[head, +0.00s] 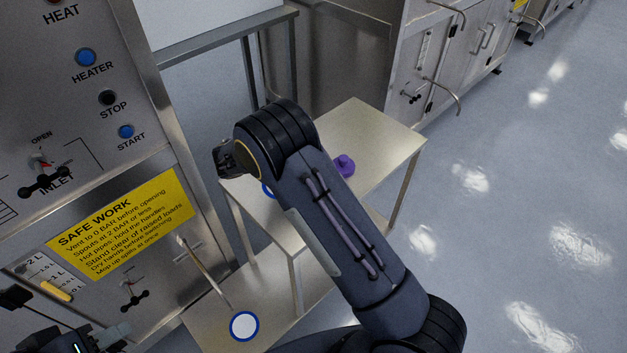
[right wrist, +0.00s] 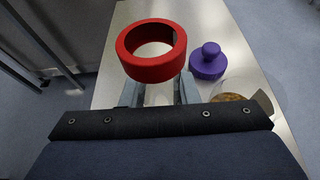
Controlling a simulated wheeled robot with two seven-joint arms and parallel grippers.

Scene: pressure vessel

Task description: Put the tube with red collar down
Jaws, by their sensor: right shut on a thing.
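The tube with the red collar shows in the right wrist view, with its thick red ring (right wrist: 130,66) at the top and a clear glass body (right wrist: 158,94) below it. My right gripper (right wrist: 158,92) is shut on the glass body, one grey finger on each side. I cannot tell whether the tube's lower end touches the table (right wrist: 118,48). In the head view my right arm hides the tube. My left gripper (head: 78,342) is partly in view at the bottom left corner of the head view, and its fingers cannot be made out clearly.
A purple knobbed stopper (right wrist: 208,62) stands right of the red collar; it also shows in the head view (head: 344,166). A clear round dish with brown contents (right wrist: 232,98) is near the right finger. A white disc with blue rim (head: 244,326) lies lower. A control panel (head: 60,130) stands left.

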